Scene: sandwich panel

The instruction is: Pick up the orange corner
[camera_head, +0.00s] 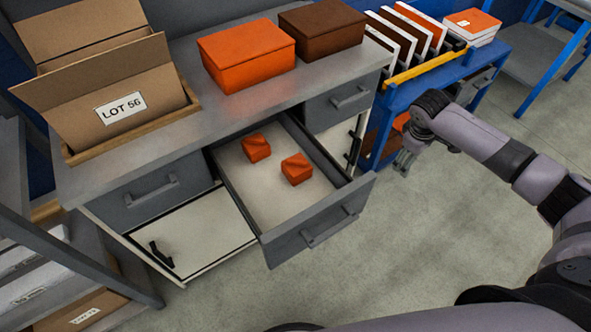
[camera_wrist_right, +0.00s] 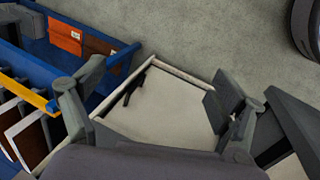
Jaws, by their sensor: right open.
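Two small orange corners lie apart in the open drawer (camera_head: 270,205), one farther back on the left (camera_head: 256,149) and one nearer on the right (camera_head: 297,170). My right gripper (camera_head: 403,160) is to the right of the drawer, beside the blue cart, and holds nothing. In the right wrist view its two fingers stand wide apart (camera_wrist_right: 155,103), with a pale cabinet door behind them. No orange corner is clearly visible in that view. My left gripper is not in view.
An orange box (camera_head: 246,60) and a brown box (camera_head: 322,30) stand on the worktop, with a cardboard box marked LOT 56 (camera_head: 120,105) at left. The blue cart (camera_head: 425,88) holds upright panels. The drawer front (camera_head: 320,225) juts out over clear floor.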

